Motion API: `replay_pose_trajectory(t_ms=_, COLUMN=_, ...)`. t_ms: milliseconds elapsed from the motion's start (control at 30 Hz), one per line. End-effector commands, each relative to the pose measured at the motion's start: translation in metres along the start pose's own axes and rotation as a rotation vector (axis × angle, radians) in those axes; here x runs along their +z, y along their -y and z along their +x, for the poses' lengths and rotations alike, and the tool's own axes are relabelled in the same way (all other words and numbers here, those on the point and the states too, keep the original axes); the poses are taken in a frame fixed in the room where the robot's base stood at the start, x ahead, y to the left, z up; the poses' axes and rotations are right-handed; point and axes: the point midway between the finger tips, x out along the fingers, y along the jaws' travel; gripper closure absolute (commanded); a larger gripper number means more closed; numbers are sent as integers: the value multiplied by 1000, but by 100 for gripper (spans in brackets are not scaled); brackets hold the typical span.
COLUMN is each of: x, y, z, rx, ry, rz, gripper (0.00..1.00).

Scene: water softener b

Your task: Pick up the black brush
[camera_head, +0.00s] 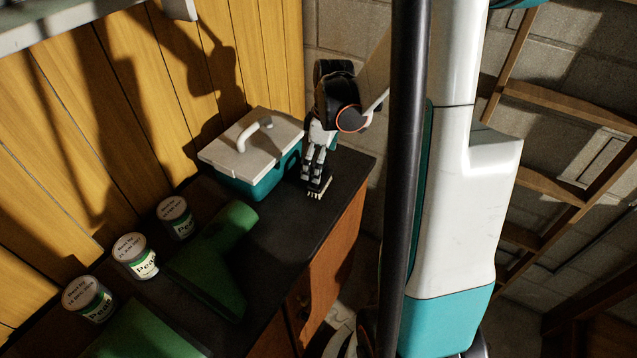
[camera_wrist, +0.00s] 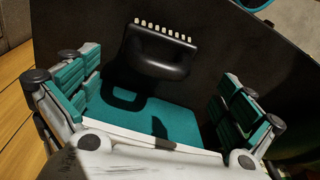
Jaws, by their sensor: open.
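The black brush (camera_head: 319,186) with pale bristles lies on the dark countertop, near its right end. In the wrist view the brush (camera_wrist: 156,54) shows its black body, with a row of pale bristle tufts along its top edge. My gripper (camera_head: 313,174) points down at the brush in the head view and partly hides it. In the wrist view my gripper (camera_wrist: 160,68) is open, its fingers spread to the left and right with the brush between them in the picture. I see no finger closed on the brush. Whether the fingertips touch the counter is unclear.
A teal cooler box (camera_head: 262,185) with a white lid stands left of my gripper, close to it. A green object (camera_head: 213,255) and several cans, one in the middle (camera_head: 136,256), are further left. The dark countertop (camera_head: 300,235) is bare in front of the brush.

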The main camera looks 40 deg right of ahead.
Motion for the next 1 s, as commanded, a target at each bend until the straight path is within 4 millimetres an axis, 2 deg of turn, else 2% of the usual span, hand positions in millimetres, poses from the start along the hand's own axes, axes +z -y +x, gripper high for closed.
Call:
replay_pose_trajectory(t_ms=33, x=0, y=0, z=8, rx=0, ry=0, rz=0, gripper=0)
replay_pose_trajectory(t_ms=333, x=1, y=-1, z=24, rx=0, ry=0, rz=1, gripper=0)
replay_pose_trajectory(t_ms=600, x=4, y=-4, z=62, rx=0, ry=0, rz=0, gripper=0)
replay_pose_trajectory(t_ms=867, x=4, y=-3, z=66, rx=1, ry=0, rz=1, gripper=0)
replay_pose_trajectory(t_ms=900, x=4, y=-3, z=66, rx=1, ry=0, rz=1, gripper=2)
replay_pose_trajectory(t_ms=1000, x=4, y=-3, z=66, rx=1, ry=0, rz=1, gripper=25)
